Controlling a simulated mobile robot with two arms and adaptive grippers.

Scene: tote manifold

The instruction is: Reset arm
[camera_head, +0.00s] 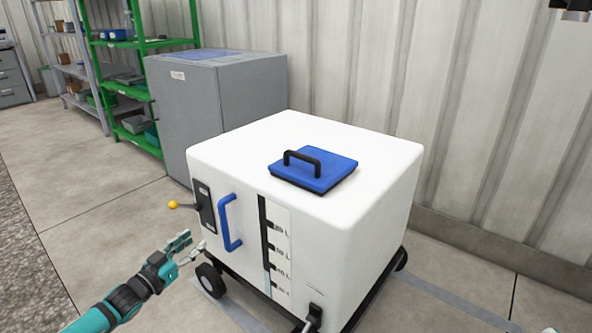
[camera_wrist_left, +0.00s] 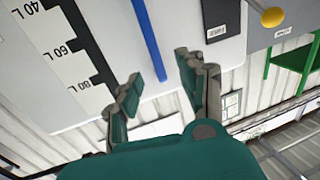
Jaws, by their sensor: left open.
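My left gripper (camera_head: 184,247) is at the lower left of the head view, in front of the white tote's left face. Its fingers are apart and hold nothing. In the left wrist view the open fingers (camera_wrist_left: 160,88) point toward the tote's face, with the blue vertical handle (camera_wrist_left: 144,40) beyond them. The gripper is apart from that handle (camera_head: 229,222). The white tote (camera_head: 240,150) stands on a dark wheeled base. A blue lid (camera_head: 328,177) with a black handle sits on its top.
A yellow-knobbed lever (camera_head: 173,204) sticks out left of the blue handle. A grey cabinet (camera_head: 215,100) stands behind the tote, and a green shelf (camera_head: 130,75) is farther left. A corrugated wall (camera_head: 400,70) runs behind. The floor (camera_head: 90,230) at left is clear.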

